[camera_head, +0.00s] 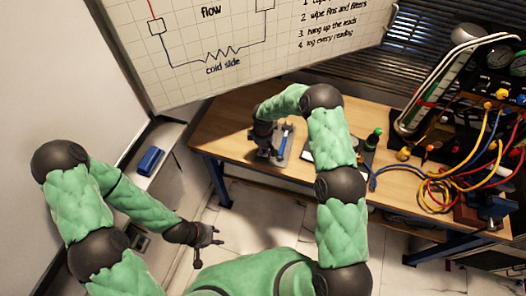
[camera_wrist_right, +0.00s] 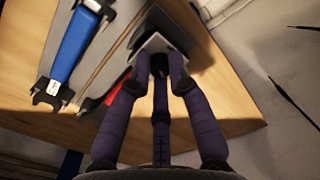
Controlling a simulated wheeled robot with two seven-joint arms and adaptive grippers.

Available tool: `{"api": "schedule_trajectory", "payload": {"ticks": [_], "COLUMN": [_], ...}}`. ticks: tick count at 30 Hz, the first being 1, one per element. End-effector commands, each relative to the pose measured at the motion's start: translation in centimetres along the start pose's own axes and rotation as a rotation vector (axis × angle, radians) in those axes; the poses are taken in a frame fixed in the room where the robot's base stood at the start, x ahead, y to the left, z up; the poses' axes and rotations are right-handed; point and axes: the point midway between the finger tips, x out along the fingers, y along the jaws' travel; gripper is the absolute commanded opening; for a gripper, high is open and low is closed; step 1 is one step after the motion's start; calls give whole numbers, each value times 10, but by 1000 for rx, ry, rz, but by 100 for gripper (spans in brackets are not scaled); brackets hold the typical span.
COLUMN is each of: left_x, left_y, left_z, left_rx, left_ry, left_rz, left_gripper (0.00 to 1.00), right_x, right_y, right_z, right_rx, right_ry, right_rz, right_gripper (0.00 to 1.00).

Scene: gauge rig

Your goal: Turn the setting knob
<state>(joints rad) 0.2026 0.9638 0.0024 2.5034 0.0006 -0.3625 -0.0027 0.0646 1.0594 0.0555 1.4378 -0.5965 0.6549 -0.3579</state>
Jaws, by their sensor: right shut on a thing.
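My right gripper (camera_wrist_right: 160,68) is low over the left part of the wooden bench. In the right wrist view its fingers close together on a small dark piece at a pale square block (camera_wrist_right: 150,44). The fingers cover most of this piece, so I cannot tell whether it is the setting knob. My left gripper (camera_head: 205,238) is open and empty, hanging over the floor away from the bench. I cannot pick out the setting knob with certainty elsewhere.
A rig with a sloping tube (camera_head: 440,85), gauges and coloured hoses (camera_head: 470,170) fills the bench's right side. A whiteboard (camera_head: 250,50) stands behind.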

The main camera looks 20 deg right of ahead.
Motion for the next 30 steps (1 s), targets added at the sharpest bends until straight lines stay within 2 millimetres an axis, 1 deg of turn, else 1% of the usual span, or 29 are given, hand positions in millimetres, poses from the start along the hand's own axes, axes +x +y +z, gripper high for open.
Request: {"api": "schedule_trajectory", "payload": {"ticks": [1,9,18,30], "left_x": [11,38,64,92], "left_y": [-4,-14,-23,-33], "left_z": [0,-1,-2,-4], "left_rx": [0,0,0,0], "left_ry": [0,0,0,0], "left_rz": [0,0,0,0], "left_gripper": [40,40,40,40], "right_x": [4,4,3,2], "right_y": [1,0,0,1], "right_z": [-1,-1,-1,0], "right_rx": [41,298,584,963], "right_ry": [2,2,3,2], "right_rz": [2,2,2,1], "right_gripper": [0,0,0,0]}}
